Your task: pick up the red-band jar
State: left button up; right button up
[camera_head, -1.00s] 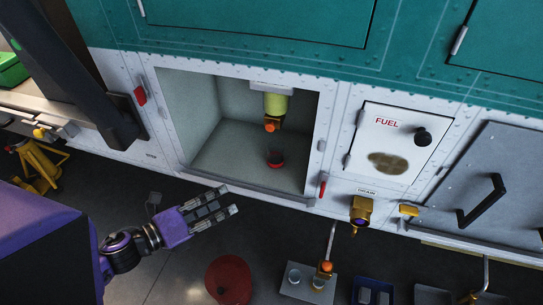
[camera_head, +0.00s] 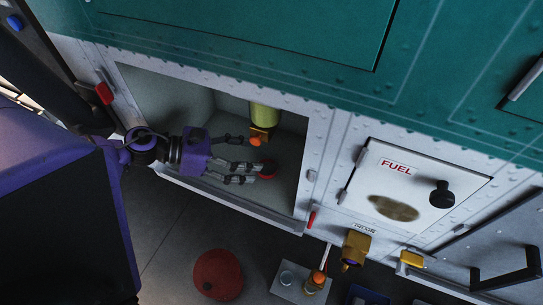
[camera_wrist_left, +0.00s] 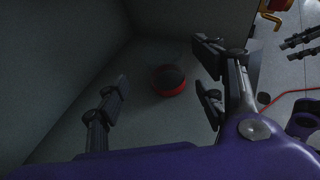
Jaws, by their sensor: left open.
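The red-band jar (camera_head: 269,170) stands on the floor of an open recessed bay. It is dark with a red band and shows whole in the left wrist view (camera_wrist_left: 168,80). My left gripper (camera_head: 251,160) reaches into the bay from the left, open and empty. Its fingertips are close to the jar in the head view. In the left wrist view its fingers are spread on both sides of the jar, and the jar lies beyond them with visible gaps. Dark fingers at the right edge of the left wrist view look like my right gripper (camera_wrist_left: 299,40); its opening is unclear.
A yellow-green cylinder with an orange tip (camera_head: 264,118) hangs from the bay's top, just above my left gripper. The bay has side walls and a raised front sill (camera_head: 235,207). A red bucket (camera_head: 217,272) and a grey tray (camera_head: 288,291) are below.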

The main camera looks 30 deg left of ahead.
aim_at(268, 161)
pick_arm(q)
jog(key=shift+w+d+f, duration=0.1)
jog(key=shift+w+d, duration=0.1)
jog(key=shift+d, duration=0.6)
jog(key=p+x, duration=0.1)
jog(key=x, duration=0.2)
jog(key=shift+w+d+f, duration=0.15)
jog(key=shift+w+d, duration=0.1)
jog(key=shift+w, duration=0.1)
jog(key=shift+w+d+f, duration=0.1)
jog(key=shift+d+f, duration=0.15)
jog(key=shift+c, duration=0.3)
jog(key=c, duration=1.1)
jog(key=shift+c, duration=0.6)
jog(key=shift+r, duration=0.1)
